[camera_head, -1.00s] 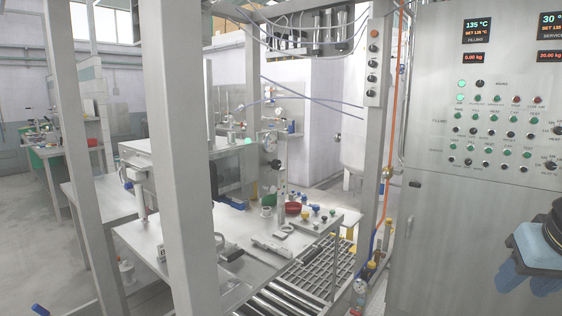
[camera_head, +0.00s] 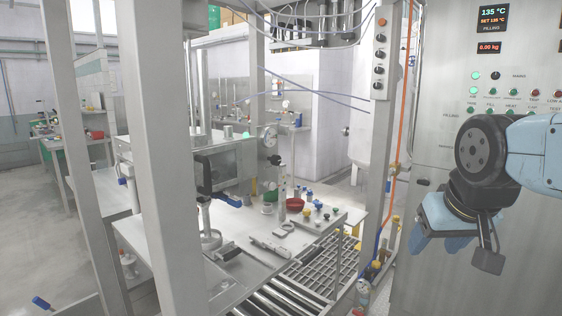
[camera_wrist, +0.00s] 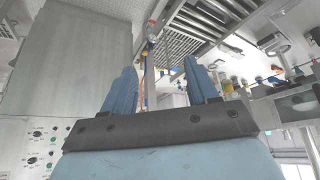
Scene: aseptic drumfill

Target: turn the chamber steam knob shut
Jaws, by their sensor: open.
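A small black knob (camera_head: 275,160) sits on the upright fitting beside a round gauge (camera_head: 268,137), at the filling chamber over the steel table. I cannot tell for sure that it is the chamber steam knob. My gripper (camera_head: 438,243) hangs at the right in the head view, in front of the control cabinet and well apart from the knob. In the wrist view its two blue fingers (camera_wrist: 162,88) are spread with nothing between them.
The control cabinet (camera_head: 440,130) with many small knobs and lights stands at the right. A frame post (camera_head: 155,150) rises in front of the steel table (camera_head: 185,245). Red bowl (camera_head: 295,204) and several small fittings lie on the table. A roller conveyor (camera_head: 300,285) runs below.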

